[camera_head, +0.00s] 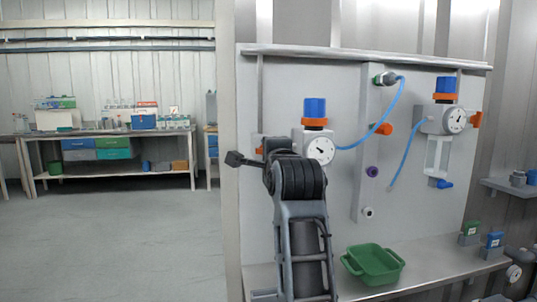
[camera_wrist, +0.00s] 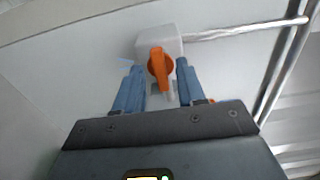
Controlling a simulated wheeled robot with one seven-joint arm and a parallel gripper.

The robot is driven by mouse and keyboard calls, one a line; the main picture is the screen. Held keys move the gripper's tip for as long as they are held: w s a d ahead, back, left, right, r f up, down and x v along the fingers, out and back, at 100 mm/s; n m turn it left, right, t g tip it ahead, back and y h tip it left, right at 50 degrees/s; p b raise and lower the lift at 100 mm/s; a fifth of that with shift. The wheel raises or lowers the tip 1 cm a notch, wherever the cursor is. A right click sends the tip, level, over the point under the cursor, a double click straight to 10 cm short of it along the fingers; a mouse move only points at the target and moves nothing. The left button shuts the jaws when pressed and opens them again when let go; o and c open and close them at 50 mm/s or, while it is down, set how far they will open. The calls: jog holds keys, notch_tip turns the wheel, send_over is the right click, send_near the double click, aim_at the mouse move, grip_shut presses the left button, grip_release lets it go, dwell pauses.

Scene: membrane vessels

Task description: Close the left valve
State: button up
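The left valve has an orange handle (camera_wrist: 158,68) on a pale block (camera_wrist: 172,38). In the wrist view the handle stands roughly in line with the fingers, tilted a little. My gripper (camera_wrist: 159,70) is open, with one blue-grey fingertip on each side of the handle and a gap visible on both sides. I cannot tell how deep the fingertips reach around it. In the head view only a small orange part of the left valve (camera_head: 260,150) shows beside the left gauge; my arm hides the rest and the fingers.
A blue hose (camera_head: 378,124) crosses the panel (camera_head: 340,200). A green bin (camera_head: 374,265) sits on the shelf below. A metal pipe (camera_wrist: 245,30) leaves the valve block.

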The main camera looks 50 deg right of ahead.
jog(key=v, duration=0.7)
jog(key=shift+s+a, duration=0.25)
jog(key=shift+s, duration=0.05)
dwell(0.4)
jog(key=s+a+f+n+t+y+p, duration=0.1)
jog(key=s+a+f+n+y, duration=0.1)
jog(key=s+a+f+n, duration=0.3)
jog(key=s+a+f+n+y+p, duration=0.2)
jog(key=s+f+n+y, duration=0.15)
jog(key=f+n, duration=0.4)
jog(key=s+a+f+n+t+y+p, duration=0.1)
jog(key=s+a+f+n, duration=0.35)
jog(key=s+f, duration=0.2)
jog(key=s+a+n+g+y+p, duration=0.1)
jog(key=s+a+n, duration=0.3)
jog(key=s, duration=0.7)
jog(key=s+a+f+n+g+y+p, duration=0.1)
jog(key=s+a+n, duration=0.3)
jog(key=s, duration=0.8)
jog(key=shift+s+a+f+y+p, duration=0.2)
jog(key=shift+f+y+p, duration=0.15)
jog(key=shift+y+p, duration=0.35)
